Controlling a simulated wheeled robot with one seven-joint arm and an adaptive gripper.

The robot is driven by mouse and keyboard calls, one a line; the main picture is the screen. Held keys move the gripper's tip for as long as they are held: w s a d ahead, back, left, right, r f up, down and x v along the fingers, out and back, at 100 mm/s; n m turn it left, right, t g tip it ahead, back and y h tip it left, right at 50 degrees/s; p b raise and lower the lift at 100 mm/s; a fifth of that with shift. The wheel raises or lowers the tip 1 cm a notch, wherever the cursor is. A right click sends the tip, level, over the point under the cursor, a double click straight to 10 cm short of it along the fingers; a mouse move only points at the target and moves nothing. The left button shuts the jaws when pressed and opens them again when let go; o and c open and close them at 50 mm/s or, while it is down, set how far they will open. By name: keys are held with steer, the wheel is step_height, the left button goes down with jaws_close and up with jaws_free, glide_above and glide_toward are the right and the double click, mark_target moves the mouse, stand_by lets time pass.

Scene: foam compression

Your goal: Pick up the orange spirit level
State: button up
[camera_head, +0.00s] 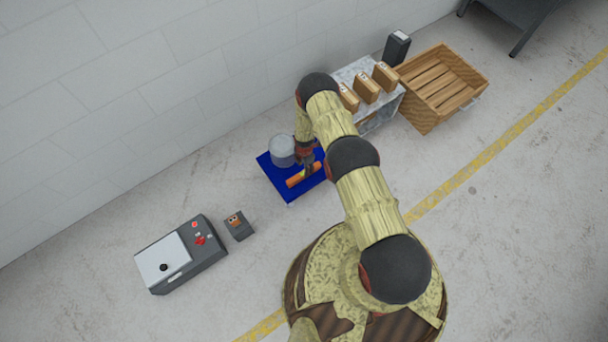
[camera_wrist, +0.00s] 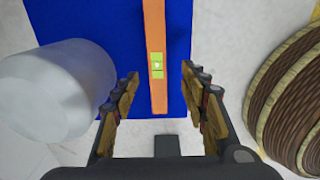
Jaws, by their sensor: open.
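The orange spirit level (camera_head: 296,181) lies on a blue mat (camera_head: 291,196) beside a grey cylinder. In the wrist view the level (camera_wrist: 155,30) runs upright through the middle of the picture, with a yellow-green vial window near its lower part. My gripper (camera_wrist: 160,82) is open, with one finger on each side of the level and nothing held. In the head view my gripper (camera_head: 307,160) is over the mat, close to the level, and hides part of it. I cannot tell the exact height of the fingers above the level.
The grey cylinder (camera_wrist: 60,85) stands close to my left finger; it also shows in the head view (camera_head: 282,151). A stand (camera_head: 390,105) with several boxes and a wooden crate (camera_head: 440,85) are behind right. A grey machine (camera_head: 182,258) and small box (camera_head: 238,226) lie at left.

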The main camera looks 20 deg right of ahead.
mark_target(296, 179)
steer(key=f+b, duration=0.2)
steer(key=f, duration=0.2)
steer(key=f+b, duration=0.2)
steer(key=f, duration=0.1)
steer(key=shift+w+f, duration=0.2)
steer(key=shift+f, duration=0.15)
steer(key=c, duration=0.3)
steer(key=c, duration=0.8)
jaws_close()
